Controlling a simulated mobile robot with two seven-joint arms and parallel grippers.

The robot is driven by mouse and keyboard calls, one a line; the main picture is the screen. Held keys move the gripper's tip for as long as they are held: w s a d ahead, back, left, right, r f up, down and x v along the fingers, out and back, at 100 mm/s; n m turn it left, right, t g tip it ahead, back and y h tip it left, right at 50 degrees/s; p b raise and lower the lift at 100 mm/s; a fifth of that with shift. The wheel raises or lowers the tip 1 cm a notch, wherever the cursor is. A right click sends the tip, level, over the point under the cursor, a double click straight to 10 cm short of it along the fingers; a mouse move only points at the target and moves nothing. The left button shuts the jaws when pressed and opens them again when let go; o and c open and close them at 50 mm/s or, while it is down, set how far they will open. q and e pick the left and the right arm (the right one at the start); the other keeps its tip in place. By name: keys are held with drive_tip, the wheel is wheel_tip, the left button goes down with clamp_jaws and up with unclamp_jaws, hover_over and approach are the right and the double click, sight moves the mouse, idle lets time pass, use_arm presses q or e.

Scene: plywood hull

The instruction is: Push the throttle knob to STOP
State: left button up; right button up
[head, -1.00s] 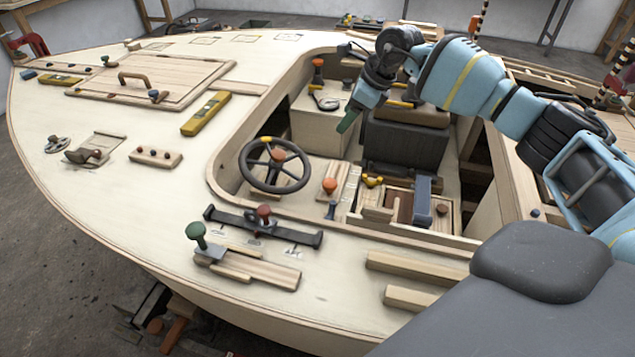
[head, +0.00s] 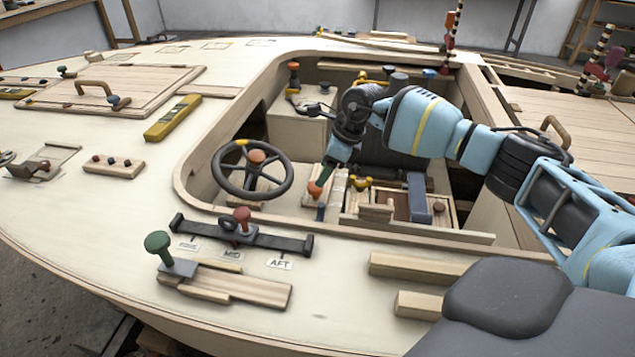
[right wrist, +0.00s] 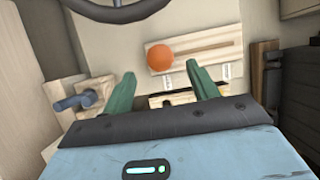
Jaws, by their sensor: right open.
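An orange ball knob (head: 315,189), which I take for the throttle knob, stands on a slotted wooden board (head: 337,190) in the cockpit, right of the steering wheel. In the right wrist view the knob (right wrist: 160,57) is near the left end of the board, with the slot running right from it. Small white labels (right wrist: 225,83) lie along the board's near edge, too small to read. My right gripper (head: 321,181) has its green fingers open at the knob. In the right wrist view its fingertips (right wrist: 161,73) are spread to either side, just short of the knob. Contact cannot be told.
The steering wheel (head: 251,168) is close left of the knob. A blue lever (right wrist: 76,102) and a wooden block with a blue handle (head: 418,198) are nearby. A red knob (head: 241,215) and a green knob (head: 157,242) stand on the deck in front.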

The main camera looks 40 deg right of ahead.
sight(314, 190)
drive_tip(key=shift+b+x, duration=0.35)
drive_tip(key=shift+x, duration=2.3)
drive_tip(key=shift+c, duration=0.5)
drive_tip(key=c, duration=1.2)
drive_tip(key=shift+w+d, duration=0.1)
drive_tip(key=shift+d, duration=0.05)
